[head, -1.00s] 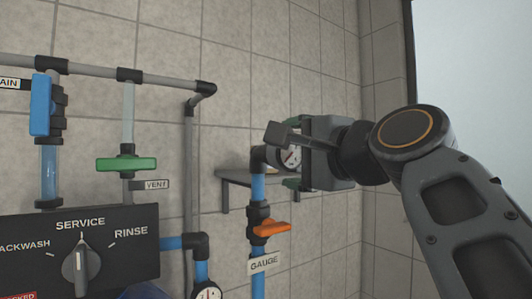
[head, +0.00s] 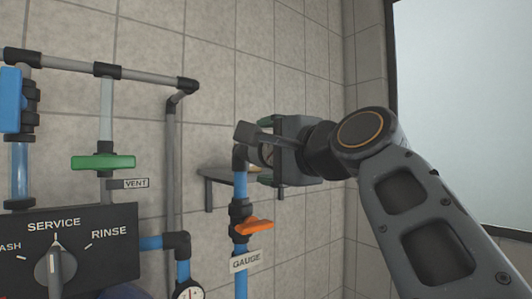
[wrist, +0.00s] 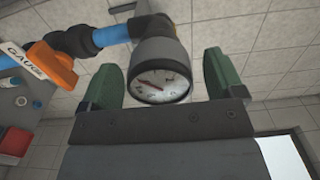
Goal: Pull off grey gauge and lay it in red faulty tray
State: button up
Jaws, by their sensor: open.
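In the head view the gauge (head: 267,154) is mostly hidden behind my gripper. My gripper (head: 274,157) is open at the gauge. In the wrist view its green-padded fingers stand on either side of the gauge, with visible gaps. A red thing (wrist: 15,142) shows at the left edge of the wrist view; I cannot tell whether it is the faulty tray.
An orange valve handle (head: 254,226) and a GAUGE label (head: 246,262) are on the blue pipe below. The control panel (head: 95,225) and green vent handle (head: 103,162) are at left.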

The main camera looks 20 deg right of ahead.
jog(key=shift+c, duration=0.5)
jog(key=c, duration=1.1)
jog(key=shift+b+v, duration=0.9)
jog(key=shift+v, duration=2.05)
